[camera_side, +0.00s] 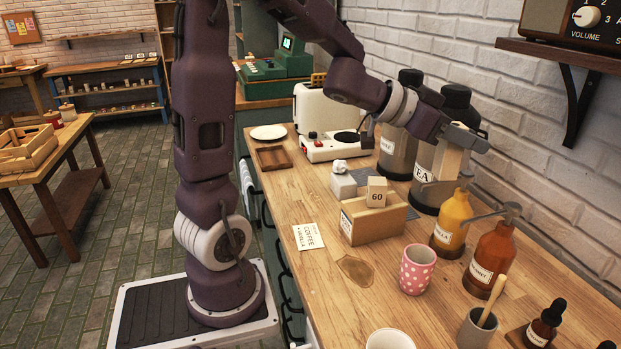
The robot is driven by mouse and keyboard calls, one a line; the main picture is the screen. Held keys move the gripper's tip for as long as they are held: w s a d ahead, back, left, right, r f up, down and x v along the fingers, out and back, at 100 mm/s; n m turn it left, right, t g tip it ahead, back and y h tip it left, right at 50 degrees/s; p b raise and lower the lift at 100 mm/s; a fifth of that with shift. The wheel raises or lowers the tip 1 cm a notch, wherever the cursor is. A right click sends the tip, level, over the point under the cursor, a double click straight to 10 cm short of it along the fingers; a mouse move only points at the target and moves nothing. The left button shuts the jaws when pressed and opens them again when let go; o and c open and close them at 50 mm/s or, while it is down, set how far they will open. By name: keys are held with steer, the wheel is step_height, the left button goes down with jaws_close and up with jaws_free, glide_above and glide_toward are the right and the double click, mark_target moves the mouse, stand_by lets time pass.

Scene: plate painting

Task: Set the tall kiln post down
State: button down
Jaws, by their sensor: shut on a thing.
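A smaller beige block marked 60 (377,193) stands at a wooden box (376,222) on the counter.
The wooden counter (330,290) is bare at the front left, beside a coffee card (307,237). A yellow bottle (450,222), an orange bottle (490,257) and a pink dotted cup (417,269) crowd the right. A white hotplate (330,148) is at the back.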

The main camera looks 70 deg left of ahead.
steer(key=s+a+n+g+y, duration=0.1)
steer(key=s+a+n+y, duration=0.45)
steer(key=a, duration=0.65)
steer(key=s+a+n+g+y, duration=0.2)
steer(key=s+a+n+y, duration=0.4)
steer(key=a, duration=0.7)
steer(key=a+f+n+g+y, duration=0.2)
steer(key=a+f, duration=0.2)
steer(key=a, duration=0.3)
steer(key=s+a+f+n+g+y, duration=0.1)
steer(key=a+f, duration=0.3)
steer(key=a, duration=0.3)
steer(key=a+f+n+g+y, duration=0.2)
steer(key=a+f, duration=0.1)
steer(key=a, duration=0.4)
steer(key=f, duration=0.7)
steer(key=a+f, duration=0.1)
steer(key=f, duration=0.2)
steer(key=shift+s+f, duration=0.3)
steer(key=shift+f, duration=0.1)
